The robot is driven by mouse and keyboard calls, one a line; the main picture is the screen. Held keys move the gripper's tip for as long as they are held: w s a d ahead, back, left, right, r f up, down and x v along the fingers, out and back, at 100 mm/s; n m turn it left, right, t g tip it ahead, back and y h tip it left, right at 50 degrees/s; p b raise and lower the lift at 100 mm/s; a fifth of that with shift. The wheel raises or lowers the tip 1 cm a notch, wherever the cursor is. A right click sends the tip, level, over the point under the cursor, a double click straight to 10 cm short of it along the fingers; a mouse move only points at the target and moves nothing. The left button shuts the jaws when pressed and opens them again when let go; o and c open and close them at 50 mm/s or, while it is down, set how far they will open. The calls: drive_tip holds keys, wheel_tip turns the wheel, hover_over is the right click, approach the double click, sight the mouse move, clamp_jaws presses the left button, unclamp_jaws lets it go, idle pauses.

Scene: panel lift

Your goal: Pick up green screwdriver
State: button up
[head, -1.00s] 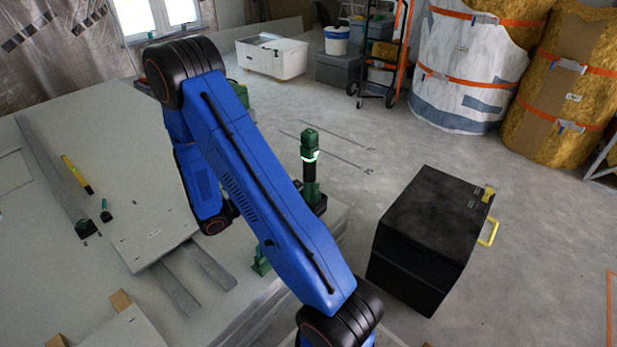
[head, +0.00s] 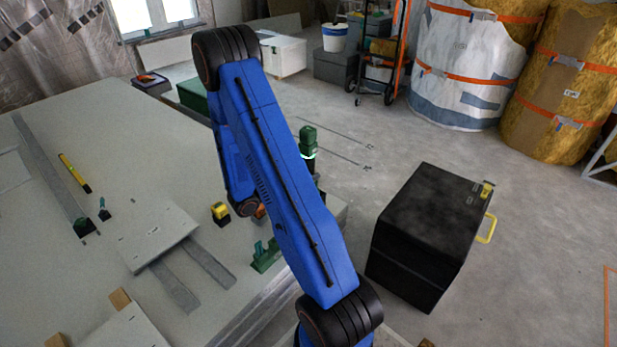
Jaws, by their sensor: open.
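A green and black tool (head: 308,144) with a pale glowing band stands upright near the right edge of the large board-topped surface. Its lower part is hidden behind my blue arm. A green block with teal parts (head: 266,255) lies nearer, at the surface's right edge, partly covered by my arm. A small teal and black tool (head: 104,209) lies on the left. I cannot tell for sure which of these is the green screwdriver. My wrist hangs over the surface left of the upright tool, and my gripper is hidden behind my arm.
A yellow and black tape measure (head: 220,213), a yellow level (head: 75,172) and a loose grey panel (head: 152,236) lie on the large surface (head: 120,120). A black box (head: 428,235) stands on the floor at right. Insulation rolls and a hand truck stand behind.

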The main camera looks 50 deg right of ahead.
drive_tip(key=d, duration=0.5)
drive_tip(key=shift+s+d+r, duration=0.1)
drive_tip(key=shift+s+d, duration=0.15)
drive_tip(key=shift+d, duration=0.05)
drive_tip(key=shift+c, duration=0.6)
clamp_jaws()
